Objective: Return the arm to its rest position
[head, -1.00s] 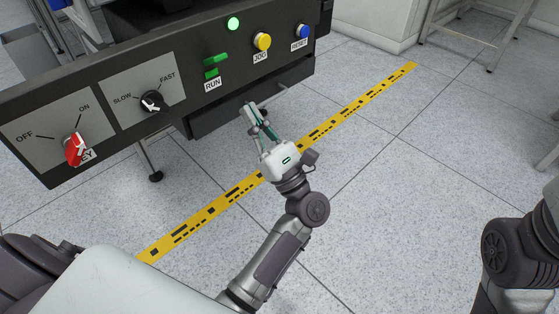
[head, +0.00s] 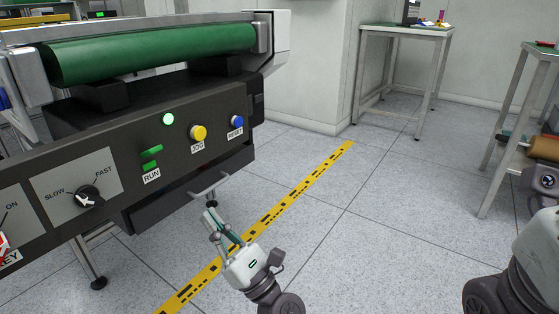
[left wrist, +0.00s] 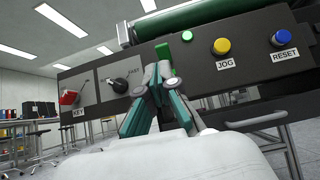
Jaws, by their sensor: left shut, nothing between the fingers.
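My left gripper (head: 208,213) is shut and empty in the head view. It is in front of and below the control panel (head: 110,180), above the floor, with its fingertips near a grey handle (head: 209,184) under the panel; I cannot tell whether they touch. In the left wrist view its fingers (left wrist: 158,66) come together at the tips, in front of the panel, hiding part of it. At the right edge of the head view are links of my right arm (head: 540,265); its gripper is not in view.
The panel carries a lit green lamp (head: 168,119), a yellow JOG button (head: 198,132), a blue RESET button (head: 236,121), a speed knob (head: 88,197) and a red key switch (left wrist: 69,98). A green conveyor roller (head: 150,52) lies above. Open floor (head: 380,225) lies right of the yellow stripe (head: 290,204).

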